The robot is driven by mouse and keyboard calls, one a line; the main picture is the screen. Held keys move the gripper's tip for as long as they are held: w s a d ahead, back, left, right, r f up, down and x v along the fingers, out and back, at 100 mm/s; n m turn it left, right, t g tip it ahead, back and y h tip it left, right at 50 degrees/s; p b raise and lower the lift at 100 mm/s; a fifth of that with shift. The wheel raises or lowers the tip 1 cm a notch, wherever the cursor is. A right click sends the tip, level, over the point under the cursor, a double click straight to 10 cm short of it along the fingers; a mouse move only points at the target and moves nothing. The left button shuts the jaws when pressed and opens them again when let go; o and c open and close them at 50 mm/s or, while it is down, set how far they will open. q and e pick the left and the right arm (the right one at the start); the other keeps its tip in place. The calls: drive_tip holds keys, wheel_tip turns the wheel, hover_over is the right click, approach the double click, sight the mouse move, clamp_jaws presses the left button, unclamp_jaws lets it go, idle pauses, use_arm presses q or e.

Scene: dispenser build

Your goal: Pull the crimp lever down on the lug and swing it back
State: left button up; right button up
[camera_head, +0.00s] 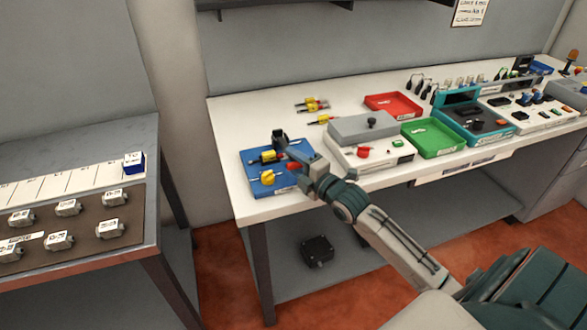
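A blue base (254,187) sits at the left front corner of the white bench. It carries a yellow and black part (268,156), a round yellow piece (267,177) and a small red piece (293,166). A dark upright piece (279,137) rises at its back edge; I cannot tell whether it is the crimp lever. The lug cannot be made out. My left gripper is out of view.
Yellow-handled parts (313,105) lie behind. A lower table with grey blocks (67,208) stands left, across a gap.

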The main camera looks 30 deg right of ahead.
drive_tip(key=shift+w, duration=0.15)
clamp_jaws()
drive_tip(key=shift+a+r, duration=0.1)
drive_tip(key=shift+r, duration=0.15)
